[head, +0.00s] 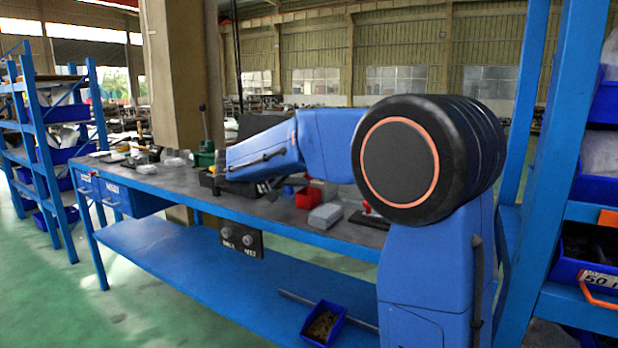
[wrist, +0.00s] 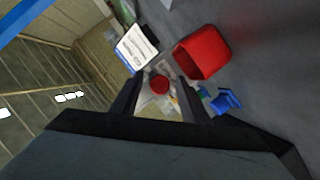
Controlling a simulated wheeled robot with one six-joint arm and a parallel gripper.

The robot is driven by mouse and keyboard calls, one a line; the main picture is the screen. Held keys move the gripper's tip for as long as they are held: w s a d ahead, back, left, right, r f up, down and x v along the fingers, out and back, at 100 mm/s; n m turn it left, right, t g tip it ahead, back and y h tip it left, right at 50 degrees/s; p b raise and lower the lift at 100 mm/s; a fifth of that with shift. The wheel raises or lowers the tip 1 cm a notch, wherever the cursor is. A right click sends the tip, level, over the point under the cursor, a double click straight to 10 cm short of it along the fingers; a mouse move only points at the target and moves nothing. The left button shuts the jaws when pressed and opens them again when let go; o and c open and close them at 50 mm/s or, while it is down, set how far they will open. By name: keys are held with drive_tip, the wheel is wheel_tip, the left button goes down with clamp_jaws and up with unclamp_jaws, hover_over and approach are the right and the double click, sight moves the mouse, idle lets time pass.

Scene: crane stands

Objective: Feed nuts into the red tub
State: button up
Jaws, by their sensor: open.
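The red tub (head: 308,198) stands on the workbench in the head view, just right of my gripper (head: 268,188). In the wrist view the red tub (wrist: 203,52) appears as a square red container above and right of my fingers (wrist: 161,82). My gripper is open, with a gap between its two dark fingers. A small round red thing (wrist: 159,84) shows in that gap, apparently beyond the fingertips; I cannot tell what it is. I cannot make out any nuts for certain in either view.
A blue object (wrist: 227,101) and a white labelled box (wrist: 136,48) show in the wrist view. A green tool (head: 206,155) and clutter fill the bench's left part. A blue bin (head: 323,324) sits on the lower shelf.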

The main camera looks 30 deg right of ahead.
drive_tip(key=shift+d+f, duration=0.1)
drive_tip(key=shift+d, duration=0.2)
drive_tip(key=shift+c, duration=0.5)
clamp_jaws()
drive_tip(key=shift+s+a+f, duration=0.1)
drive_tip(key=shift+s+a, duration=0.5)
drive_tip(key=shift+a, duration=0.35)
drive_tip(key=shift+s+a, duration=0.55)
drive_tip(key=shift+a, duration=0.4)
drive_tip(key=shift+o, duration=0.5)
unclamp_jaws()
drive_tip(key=shift+a, duration=0.15)
